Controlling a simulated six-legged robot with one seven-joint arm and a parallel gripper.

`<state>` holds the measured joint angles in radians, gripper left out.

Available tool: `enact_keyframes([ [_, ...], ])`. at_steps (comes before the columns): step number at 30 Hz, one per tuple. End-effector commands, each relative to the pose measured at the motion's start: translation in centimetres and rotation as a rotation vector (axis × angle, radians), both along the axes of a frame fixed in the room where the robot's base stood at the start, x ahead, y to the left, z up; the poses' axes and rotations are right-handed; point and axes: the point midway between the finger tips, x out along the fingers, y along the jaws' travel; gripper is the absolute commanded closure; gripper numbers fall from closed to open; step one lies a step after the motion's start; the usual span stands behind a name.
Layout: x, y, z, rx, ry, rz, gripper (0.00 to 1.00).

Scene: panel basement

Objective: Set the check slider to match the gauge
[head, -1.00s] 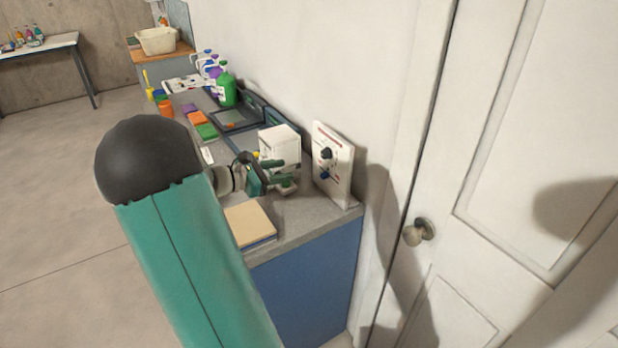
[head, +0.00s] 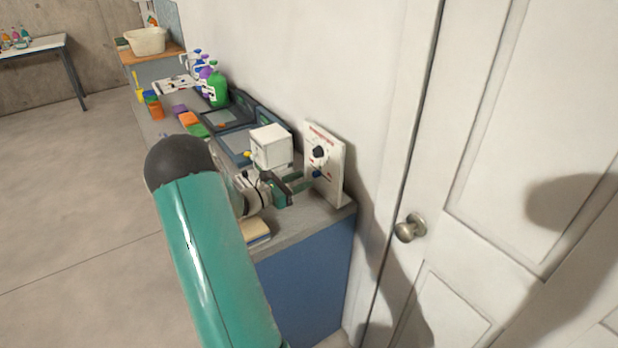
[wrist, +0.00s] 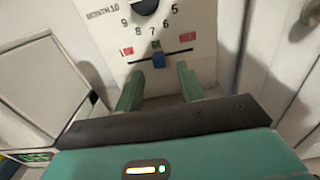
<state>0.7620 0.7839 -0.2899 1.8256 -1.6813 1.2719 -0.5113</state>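A white panel (head: 336,178) stands upright against the wall at the counter's end. It also shows in the wrist view (wrist: 100,22), with a black dial knob (wrist: 146,5) ringed by numbers. Below the knob is a horizontal dark track with a red mark near each end and a green mark near the middle. A blue slider (wrist: 158,60) sits near the middle of the track, just about under the green mark. My gripper (wrist: 159,74) is open, its green fingers either side of the slider. Contact cannot be told. No gauge needle is readable.
A white box (head: 270,148) with a yellow knob stands left of the panel. A tan book-like block (head: 257,232) lies at the counter's front edge. Bottles (head: 217,90) and coloured blocks are farther back. A door with a knob (head: 409,228) is at right.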

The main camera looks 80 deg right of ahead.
Motion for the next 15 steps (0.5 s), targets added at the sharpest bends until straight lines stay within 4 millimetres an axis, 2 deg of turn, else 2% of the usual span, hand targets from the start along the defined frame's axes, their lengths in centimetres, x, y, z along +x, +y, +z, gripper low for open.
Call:
enact_keyframes([
  [6,-2.0,-2.3,0.0,0.0,0.0,0.0,0.62],
  [15,-2.4,-2.7,0.0,0.001,-0.001,0.002,0.62],
])
